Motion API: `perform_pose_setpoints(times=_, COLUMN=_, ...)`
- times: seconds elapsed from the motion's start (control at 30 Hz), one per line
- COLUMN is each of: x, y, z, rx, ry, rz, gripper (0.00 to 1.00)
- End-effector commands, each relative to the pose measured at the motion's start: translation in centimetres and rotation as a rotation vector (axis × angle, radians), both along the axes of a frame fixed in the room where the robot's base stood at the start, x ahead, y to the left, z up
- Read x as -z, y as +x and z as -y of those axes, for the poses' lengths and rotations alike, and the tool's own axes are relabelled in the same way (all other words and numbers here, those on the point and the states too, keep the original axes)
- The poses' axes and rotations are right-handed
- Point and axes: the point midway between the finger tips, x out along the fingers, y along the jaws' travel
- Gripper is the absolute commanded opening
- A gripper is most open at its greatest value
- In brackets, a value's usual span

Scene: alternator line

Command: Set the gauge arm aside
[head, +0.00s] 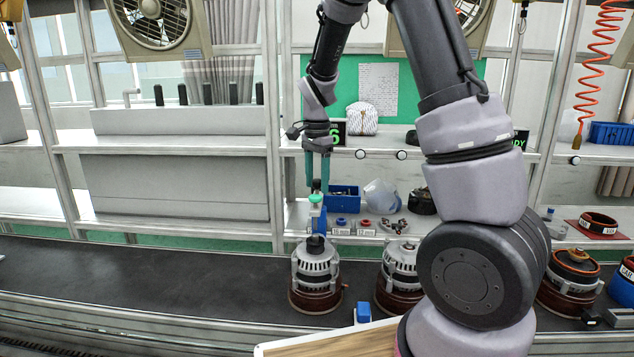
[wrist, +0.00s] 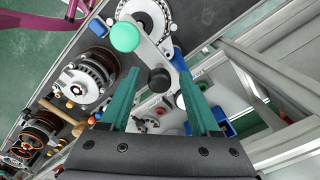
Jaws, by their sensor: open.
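The gauge arm (wrist: 150,52) is a light grey bar with a round green knob (wrist: 125,37) and a black knob (wrist: 158,80). In the head view its green knob (head: 316,198) and a blue part show just above the left alternator (head: 316,265) on the dark conveyor. My gripper (head: 317,182) points down over the gauge arm with its teal fingers apart. In the wrist view the black knob lies between the open fingers (wrist: 158,76), with a gap on each side. I cannot tell how far down the fingers reach beside it.
A second alternator (head: 398,278) stands to the right, partly behind my arm. A blue bin (head: 343,197) and small labelled parts sit on the shelf behind. A small blue block (head: 363,312) is near the front. The conveyor (head: 150,280) is clear to the left.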

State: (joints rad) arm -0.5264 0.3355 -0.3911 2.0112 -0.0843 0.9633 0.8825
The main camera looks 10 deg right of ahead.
Motion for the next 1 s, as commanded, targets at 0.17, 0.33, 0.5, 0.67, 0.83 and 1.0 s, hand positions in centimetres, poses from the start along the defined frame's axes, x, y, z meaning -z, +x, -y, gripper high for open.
perform_pose_setpoints(times=0.17, x=0.43, y=-0.03, z=-0.01, rx=0.000, ry=0.000, rz=-0.001, gripper=0.63)
perform_pose_setpoints(times=0.33, x=0.40, y=-0.02, z=0.00, rx=0.000, ry=0.000, rz=0.000, gripper=0.59)
perform_pose_setpoints(times=0.5, x=0.38, y=-0.02, z=0.00, rx=0.000, ry=0.000, rz=0.000, gripper=0.00)
perform_pose_setpoints(times=0.67, x=0.37, y=-0.02, z=0.00, rx=0.000, ry=0.000, rz=0.000, gripper=0.00)
perform_pose_setpoints(times=0.83, x=0.36, y=-0.01, z=0.00, rx=0.000, ry=0.000, rz=0.000, gripper=0.00)
perform_pose_setpoints(times=1.0, x=0.35, y=-0.01, z=0.00, rx=0.000, ry=0.000, rz=0.000, gripper=0.00)
